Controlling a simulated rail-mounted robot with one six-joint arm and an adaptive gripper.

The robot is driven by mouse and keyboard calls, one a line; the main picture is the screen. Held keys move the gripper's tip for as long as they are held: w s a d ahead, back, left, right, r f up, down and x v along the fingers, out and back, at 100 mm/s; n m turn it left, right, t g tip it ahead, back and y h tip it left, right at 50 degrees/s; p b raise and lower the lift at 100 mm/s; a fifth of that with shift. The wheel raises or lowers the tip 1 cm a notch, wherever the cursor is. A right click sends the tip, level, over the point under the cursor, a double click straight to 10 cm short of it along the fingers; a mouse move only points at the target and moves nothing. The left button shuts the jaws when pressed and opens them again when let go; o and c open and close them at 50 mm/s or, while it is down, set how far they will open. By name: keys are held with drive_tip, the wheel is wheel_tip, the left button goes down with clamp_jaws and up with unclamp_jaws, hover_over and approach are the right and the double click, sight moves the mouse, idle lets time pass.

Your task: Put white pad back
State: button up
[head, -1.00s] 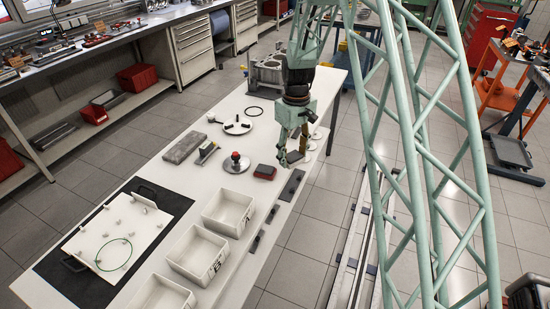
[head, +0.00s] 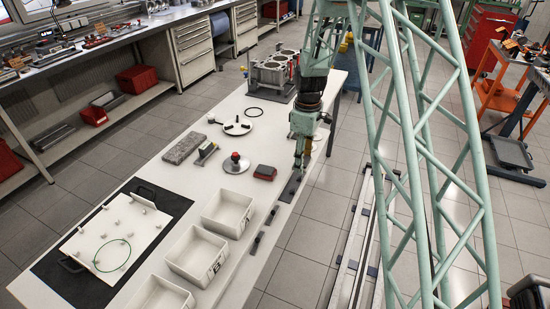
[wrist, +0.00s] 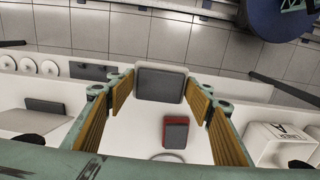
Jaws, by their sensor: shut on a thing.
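My gripper (head: 298,172) points down over the right edge of the white table (head: 150,162). In the wrist view its fingers (wrist: 160,88) are shut on a small rectangular pad with a dark grey face and a paler rim, which I take to be the white pad (wrist: 160,84). The pad hangs between the fingertips. A long dark plate (head: 288,190) lies on the table edge by the gripper. I cannot tell whether the pad touches it. A similar block with a red rim (head: 265,172) lies left of the gripper.
White bins (head: 228,213) stand nearer on the table, with small dark strips (head: 271,215) beside them. White discs (wrist: 30,66) show at left in the wrist view.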

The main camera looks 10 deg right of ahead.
drive_tip(key=b, duration=0.1)
hover_over(275, 157)
drive_tip(key=shift+s+d+f, duration=0.25)
drive_tip(key=shift+s+f, duration=0.05)
drive_tip(key=shift+f, duration=0.4)
drive_tip(key=shift+w, duration=0.1)
drive_tip(key=shift+w+a, duration=0.15)
drive_tip(key=shift+w+f+b, duration=0.1)
drive_tip(key=shift+f+b, duration=0.2)
drive_tip(key=shift+f, duration=0.1)
drive_tip(key=shift+f+b, duration=0.3)
drive_tip(key=shift+f, duration=1.1)
drive_tip(key=shift+f, duration=0.2)
drive_tip(key=o, duration=0.8)
